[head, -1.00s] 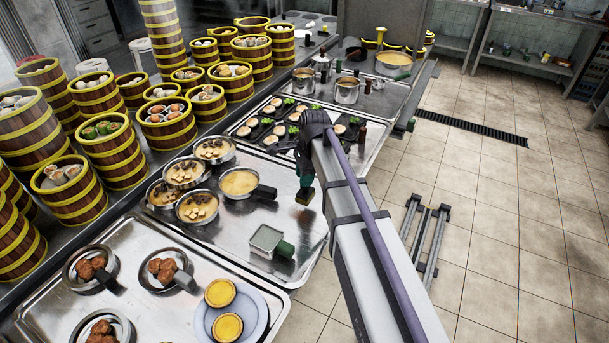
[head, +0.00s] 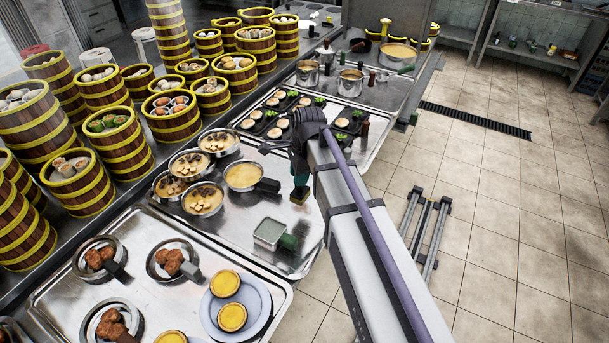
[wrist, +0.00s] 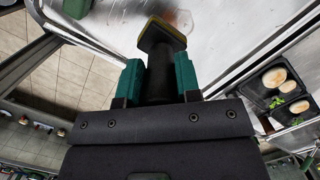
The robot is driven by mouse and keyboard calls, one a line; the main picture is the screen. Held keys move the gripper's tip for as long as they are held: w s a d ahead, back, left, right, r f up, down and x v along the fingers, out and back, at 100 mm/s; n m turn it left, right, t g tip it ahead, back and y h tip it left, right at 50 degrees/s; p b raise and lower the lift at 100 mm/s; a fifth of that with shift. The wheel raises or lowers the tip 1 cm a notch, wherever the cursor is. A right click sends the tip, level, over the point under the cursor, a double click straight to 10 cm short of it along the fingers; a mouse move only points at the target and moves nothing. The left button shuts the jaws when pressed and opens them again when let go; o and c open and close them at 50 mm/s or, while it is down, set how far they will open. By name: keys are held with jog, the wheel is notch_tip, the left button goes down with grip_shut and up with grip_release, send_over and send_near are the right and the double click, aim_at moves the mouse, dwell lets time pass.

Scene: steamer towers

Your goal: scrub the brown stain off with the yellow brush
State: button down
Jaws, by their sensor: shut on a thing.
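My gripper (head: 300,184) is over the right part of the middle steel tray (head: 225,228). Its teal fingers are shut on the dark handle of the yellow brush (head: 299,196), which points down. In the wrist view the brush (wrist: 165,38) shows a yellow-edged head beyond the fingertips (wrist: 158,78). I cannot tell whether the brush head touches the tray.
A square metal container with a green handle (head: 270,233) stands close by, in front of the brush. Pans of yellow food (head: 243,176) stand to the left. Black trays of buns (head: 277,124) lie behind. Steamer towers (head: 122,140) fill the left.

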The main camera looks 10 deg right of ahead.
aim_at(299, 190)
jog(key=shift+f, duration=0.15)
jog(key=shift+f+b, duration=2.4)
jog(key=shift+b, duration=0.1)
jog(key=shift+f+b, duration=0.55)
jog(key=shift+w+d, duration=0.1)
jog(key=shift+w, duration=0.05)
jog(key=w+d, duration=0.3)
jog(key=shift+w+d+r, duration=0.15)
jog(key=shift+w+d, duration=0.05)
jog(key=shift+w, duration=0.1)
